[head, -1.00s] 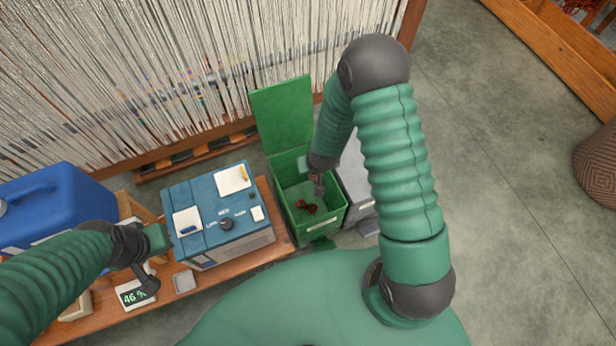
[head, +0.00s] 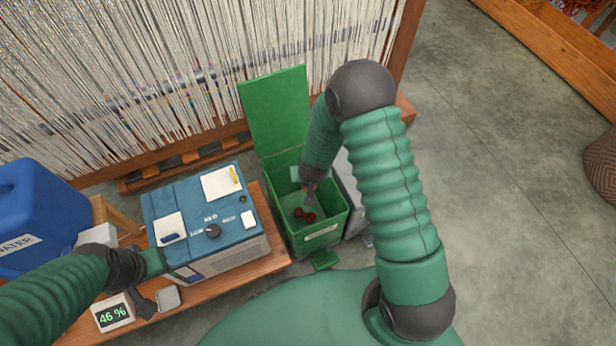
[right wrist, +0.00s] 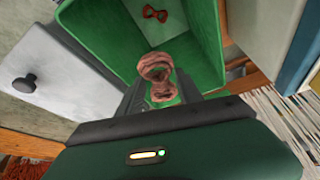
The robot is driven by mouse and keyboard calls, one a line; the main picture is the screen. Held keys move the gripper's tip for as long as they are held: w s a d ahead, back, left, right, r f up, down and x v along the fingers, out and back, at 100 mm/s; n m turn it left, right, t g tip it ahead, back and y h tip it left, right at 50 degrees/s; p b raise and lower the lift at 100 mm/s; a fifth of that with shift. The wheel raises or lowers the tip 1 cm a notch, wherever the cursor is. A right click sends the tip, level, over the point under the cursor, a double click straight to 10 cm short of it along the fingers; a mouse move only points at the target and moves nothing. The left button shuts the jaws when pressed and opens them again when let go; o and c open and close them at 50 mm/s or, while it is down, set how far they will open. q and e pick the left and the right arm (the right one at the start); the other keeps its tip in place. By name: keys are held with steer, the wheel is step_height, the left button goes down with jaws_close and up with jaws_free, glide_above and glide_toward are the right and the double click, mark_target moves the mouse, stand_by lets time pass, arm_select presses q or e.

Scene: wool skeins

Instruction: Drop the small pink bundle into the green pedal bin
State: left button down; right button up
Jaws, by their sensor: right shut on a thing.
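The green pedal bin (head: 325,232) stands right of the bench, its lid (head: 275,112) raised against the loom threads; its inner wall fills the top of the right wrist view (right wrist: 208,60). My right gripper (head: 310,198) points down over the open bin, shut on the small pink bundle (right wrist: 157,72), a twisted skein between its fingers. The bundle is hard to make out in the head view. A dark red bundle (head: 304,215) lies on the bin floor, also in the right wrist view (right wrist: 155,13).
A grey-white bin (head: 352,190) stands close against the green one, partly behind my right arm. Open floor lies to the right.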

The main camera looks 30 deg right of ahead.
steer(key=shift+r, duration=0.1)
steer(key=o, duration=1.4)
steer(key=p+v, duration=0.7)
steer(key=v, duration=0.9)
steer(key=shift+s+r+p, duration=0.2)
steer(key=shift+r+p, duration=0.15)
steer(key=shift+p, duration=0.05)
steer(key=shift+a, duration=0.1)
